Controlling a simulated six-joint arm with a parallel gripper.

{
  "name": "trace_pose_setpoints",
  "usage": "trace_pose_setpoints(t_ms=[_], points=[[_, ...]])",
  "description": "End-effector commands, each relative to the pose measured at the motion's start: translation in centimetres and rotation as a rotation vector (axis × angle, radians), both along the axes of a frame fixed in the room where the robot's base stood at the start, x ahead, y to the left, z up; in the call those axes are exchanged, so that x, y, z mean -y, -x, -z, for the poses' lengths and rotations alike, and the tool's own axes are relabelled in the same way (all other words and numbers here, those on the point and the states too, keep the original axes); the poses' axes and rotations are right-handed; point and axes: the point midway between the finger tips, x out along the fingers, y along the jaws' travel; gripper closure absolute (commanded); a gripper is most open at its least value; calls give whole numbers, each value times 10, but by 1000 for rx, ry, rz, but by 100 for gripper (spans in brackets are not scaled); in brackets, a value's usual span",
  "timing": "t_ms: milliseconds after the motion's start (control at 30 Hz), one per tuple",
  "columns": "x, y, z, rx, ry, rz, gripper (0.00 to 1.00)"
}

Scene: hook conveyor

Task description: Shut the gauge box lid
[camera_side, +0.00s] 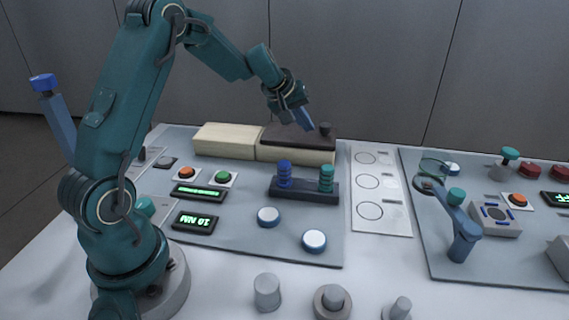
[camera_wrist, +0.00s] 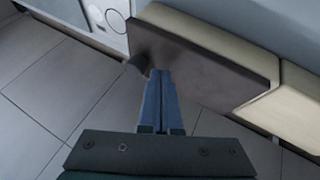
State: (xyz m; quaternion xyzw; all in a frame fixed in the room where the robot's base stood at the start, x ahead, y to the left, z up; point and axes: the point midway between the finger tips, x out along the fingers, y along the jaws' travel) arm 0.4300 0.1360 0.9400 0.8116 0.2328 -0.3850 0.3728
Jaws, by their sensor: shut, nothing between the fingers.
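A long cream box (camera_side: 228,141) stands at the back of the left panel. A dark flat lid (camera_side: 288,138) lies over its right part, with a dark knob (camera_side: 325,128) near the right end. In the wrist view the lid (camera_wrist: 205,62) is a dark slab with cream (camera_wrist: 268,104) showing beside it, and the knob (camera_wrist: 138,63) is by its near corner. I cannot tell whether the lid is fully seated. My gripper (camera_side: 305,125) is shut and empty, its blue fingers (camera_wrist: 160,76) close to the lid beside the knob; contact is unclear.
A dark stand with blue and teal stacks (camera_side: 304,190) is in front of the box. Buttons and green displays (camera_side: 199,191) lie to its left. A white panel with circles (camera_side: 378,187) is to the right. The grey wall is behind.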

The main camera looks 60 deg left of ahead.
Motion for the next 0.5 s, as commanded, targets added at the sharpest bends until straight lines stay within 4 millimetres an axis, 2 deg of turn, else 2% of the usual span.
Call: trace_pose_setpoints(t_ms=[233, 500], points=[[-14, 23, -2, -3, -2, -7, 100], [-10, 48, -40, 3, -7, -5, 100]])
